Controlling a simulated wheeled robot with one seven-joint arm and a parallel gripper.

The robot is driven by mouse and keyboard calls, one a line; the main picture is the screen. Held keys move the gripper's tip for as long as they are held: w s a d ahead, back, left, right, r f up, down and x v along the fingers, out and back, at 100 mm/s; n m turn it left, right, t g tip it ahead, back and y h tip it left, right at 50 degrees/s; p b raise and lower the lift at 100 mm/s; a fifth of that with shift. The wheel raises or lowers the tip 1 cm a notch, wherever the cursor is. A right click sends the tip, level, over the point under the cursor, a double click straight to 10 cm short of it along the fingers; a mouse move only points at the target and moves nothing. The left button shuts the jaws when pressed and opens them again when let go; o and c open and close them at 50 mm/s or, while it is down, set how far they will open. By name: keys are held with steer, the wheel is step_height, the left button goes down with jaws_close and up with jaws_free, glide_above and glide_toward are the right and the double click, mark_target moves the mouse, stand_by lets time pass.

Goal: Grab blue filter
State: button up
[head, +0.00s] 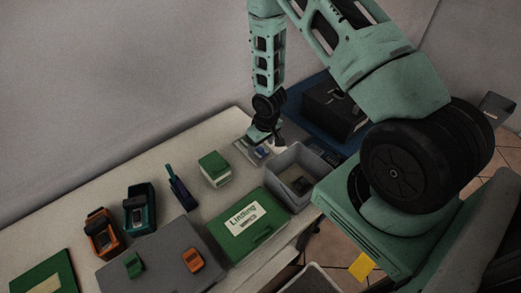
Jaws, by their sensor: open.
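My gripper (264,138) is at the far end of the table, pointing down, with its jaws open. Just below and in front of it, a small blue piece (263,153), which looks like the blue filter, lies on a pale flat plate (243,147). The piece is tiny in this view and partly close under the fingers. I cannot tell whether the fingers touch it.
A grey open bin (284,198) with a dark item inside stands right beside the plate. A green and white box (215,168), a green Lindting case (247,226), a dark blue tool (180,189) and orange (101,233) and teal (139,210) devices lie nearer on the table.

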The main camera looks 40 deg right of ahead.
steer(key=shift+w+f, duration=0.2)
steer(key=shift+f, duration=0.8)
steer(key=c, duration=1.1)
steer(key=shift+o, duration=0.2)
steer(key=shift+r, duration=0.1)
